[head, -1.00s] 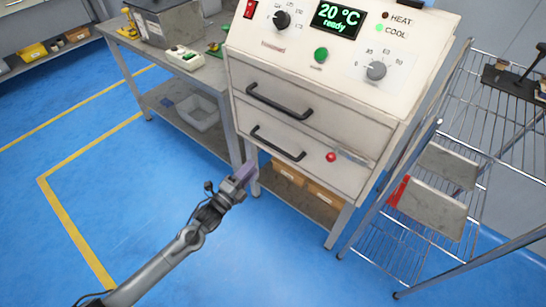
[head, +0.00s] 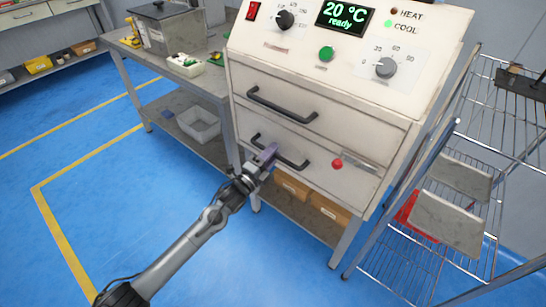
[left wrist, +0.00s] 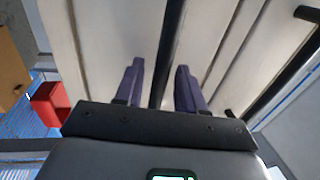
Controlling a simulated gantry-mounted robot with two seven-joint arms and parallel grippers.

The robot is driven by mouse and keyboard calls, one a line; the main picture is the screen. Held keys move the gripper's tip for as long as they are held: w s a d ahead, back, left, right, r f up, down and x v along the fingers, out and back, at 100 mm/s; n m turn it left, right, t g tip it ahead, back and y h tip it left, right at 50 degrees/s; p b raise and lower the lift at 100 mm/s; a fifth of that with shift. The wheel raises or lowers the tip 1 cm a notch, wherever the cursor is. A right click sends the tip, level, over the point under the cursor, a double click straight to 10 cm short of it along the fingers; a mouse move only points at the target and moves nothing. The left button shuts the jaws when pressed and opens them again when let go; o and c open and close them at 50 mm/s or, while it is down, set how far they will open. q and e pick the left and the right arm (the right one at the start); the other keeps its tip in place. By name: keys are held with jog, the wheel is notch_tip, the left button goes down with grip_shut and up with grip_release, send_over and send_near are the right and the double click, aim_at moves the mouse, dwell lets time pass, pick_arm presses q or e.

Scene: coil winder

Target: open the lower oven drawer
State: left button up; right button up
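The oven's lower drawer (head: 330,185) is shut, its front flush with the cabinet. Its dark bar handle (head: 293,162) is partly covered by my left gripper (head: 268,155) in the head view. In the left wrist view, my left gripper (left wrist: 158,85) has its two purple fingers apart, one on each side of the lower handle (left wrist: 172,35). The handle runs between them; I cannot tell whether either finger touches it. My right gripper is out of view.
The upper drawer with its own handle (head: 282,104) is shut above. A red button (head: 337,164) sits right of the lower handle. A wire rack (head: 400,260) stands close on the right, a workbench (head: 160,90) on the left. Blue floor is clear in front.

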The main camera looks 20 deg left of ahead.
pick_arm(q)
jog(key=shift+w+d, duration=0.1)
jog(key=shift+w, duration=0.1)
jog(key=shift+c, duration=0.2)
grip_shut()
